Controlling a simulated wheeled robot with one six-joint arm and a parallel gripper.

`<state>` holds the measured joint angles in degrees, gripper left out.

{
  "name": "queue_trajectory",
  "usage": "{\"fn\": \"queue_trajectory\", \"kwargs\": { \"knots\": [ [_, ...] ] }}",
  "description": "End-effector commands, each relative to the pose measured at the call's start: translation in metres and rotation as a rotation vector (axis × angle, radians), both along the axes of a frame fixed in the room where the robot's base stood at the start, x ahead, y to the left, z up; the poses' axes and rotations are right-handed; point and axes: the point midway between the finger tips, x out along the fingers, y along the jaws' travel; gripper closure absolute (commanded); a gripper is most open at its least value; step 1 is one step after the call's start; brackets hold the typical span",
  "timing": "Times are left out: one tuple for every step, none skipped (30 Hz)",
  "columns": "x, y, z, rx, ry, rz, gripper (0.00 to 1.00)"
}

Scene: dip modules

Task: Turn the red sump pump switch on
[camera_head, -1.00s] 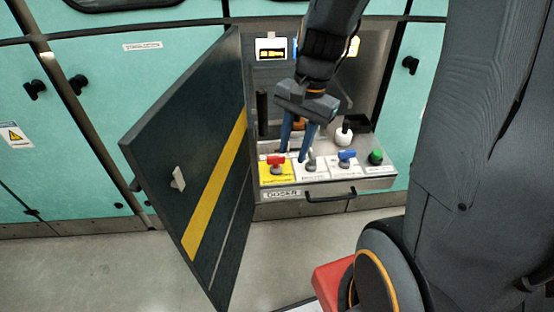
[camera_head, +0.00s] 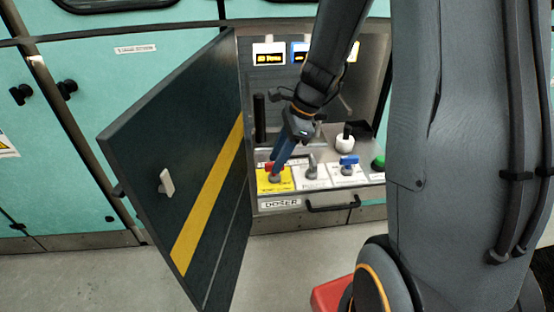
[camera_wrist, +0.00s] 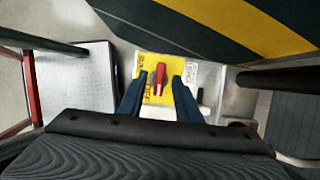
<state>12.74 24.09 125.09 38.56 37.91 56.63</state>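The red switch (camera_wrist: 158,78) stands on a yellow label plate (camera_wrist: 150,104) at the left end of the control panel. In the head view the red switch (camera_head: 270,167) is partly hidden by my gripper. My gripper (camera_head: 275,171) reaches down to it from above. In the wrist view my gripper (camera_wrist: 158,84) is open, with one blue finger on each side of the red handle and a gap on both sides. Whether a finger touches the handle cannot be told.
A grey switch (camera_head: 312,172), a blue switch (camera_head: 349,163) and a green knob (camera_head: 379,161) sit to the right. A white-based knob (camera_head: 345,142) stands behind. The open dark door (camera_head: 205,120) is close on the left. A drawer handle (camera_head: 333,206) is below.

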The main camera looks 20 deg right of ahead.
Motion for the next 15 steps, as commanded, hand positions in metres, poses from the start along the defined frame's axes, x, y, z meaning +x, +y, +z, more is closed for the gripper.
{"fn": "queue_trajectory", "kwargs": {
  "knots": [
    [0.0002,0.0014,-0.0034,0.000,0.000,0.000,0.69],
    [0.0003,0.0019,-0.0046,-0.001,0.000,0.000,0.69],
    [0.0003,0.0024,-0.0057,-0.001,0.000,0.000,0.69],
    [0.0003,0.0026,-0.0063,-0.001,0.000,0.000,0.69],
    [0.0003,0.0027,-0.0066,-0.001,0.000,0.001,0.69],
    [0.0004,0.0028,-0.0067,-0.001,0.000,0.001,0.69],
    [0.0004,0.0027,-0.0067,-0.001,0.000,0.001,0.69],
    [0.0003,0.0027,-0.0066,-0.001,0.000,0.001,0.69],
    [0.0003,0.0027,-0.0065,-0.001,0.000,0.001,0.69],
    [0.0003,0.0027,-0.0065,-0.001,0.000,0.001,0.69],
    [0.0003,0.0027,-0.0065,-0.001,0.000,0.001,0.69],
    [0.0003,0.0026,-0.0064,-0.001,0.000,0.001,0.76],
    [0.0003,0.0026,-0.0064,-0.001,0.000,0.001,0.81],
    [0.0003,0.0026,-0.0064,-0.001,0.000,0.001,0.86],
    [0.0003,0.0026,-0.0063,-0.001,0.000,0.001,0.92]
  ]
}}
